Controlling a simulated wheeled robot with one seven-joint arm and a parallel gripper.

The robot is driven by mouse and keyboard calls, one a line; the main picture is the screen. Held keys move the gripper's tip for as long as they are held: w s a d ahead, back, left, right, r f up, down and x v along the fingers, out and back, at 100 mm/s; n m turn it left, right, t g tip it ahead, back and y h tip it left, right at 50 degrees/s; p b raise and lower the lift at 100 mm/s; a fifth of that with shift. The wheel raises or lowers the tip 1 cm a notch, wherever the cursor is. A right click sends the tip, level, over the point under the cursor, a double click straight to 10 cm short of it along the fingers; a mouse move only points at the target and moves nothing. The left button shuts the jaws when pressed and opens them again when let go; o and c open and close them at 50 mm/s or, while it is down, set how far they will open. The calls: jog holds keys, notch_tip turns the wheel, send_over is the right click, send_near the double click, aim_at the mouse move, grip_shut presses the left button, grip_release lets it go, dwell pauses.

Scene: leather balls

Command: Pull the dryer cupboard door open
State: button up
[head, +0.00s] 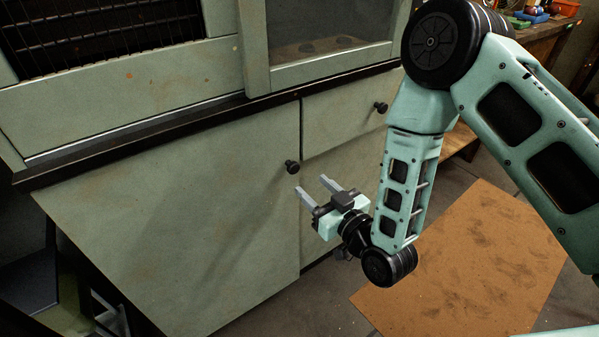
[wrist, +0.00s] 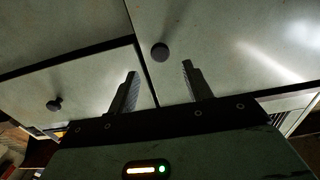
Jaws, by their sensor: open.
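The pale green cupboard door (head: 190,215) is shut, flush with the cabinet front. Its round black knob (head: 292,167) sits near the door's upper right corner. My gripper (head: 315,186) is open and empty, just below and to the right of the knob in the head view, its fingers pointing toward the cabinet. In the wrist view the knob (wrist: 159,51) shows beyond and between the two fingertips (wrist: 160,68), apart from both. The door face also shows in the wrist view (wrist: 240,45).
A drawer with a black knob (head: 381,107) is right of the door. A dark ledge (head: 150,132) runs above the door. A brown mat (head: 460,265) lies on the floor at right. A cluttered wooden bench (head: 540,25) stands at the far right.

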aim_at(295, 170)
jog(key=x, duration=0.6)
jog(key=shift+w+a, duration=0.2)
grip_shut()
jog(key=shift+s, duration=0.1)
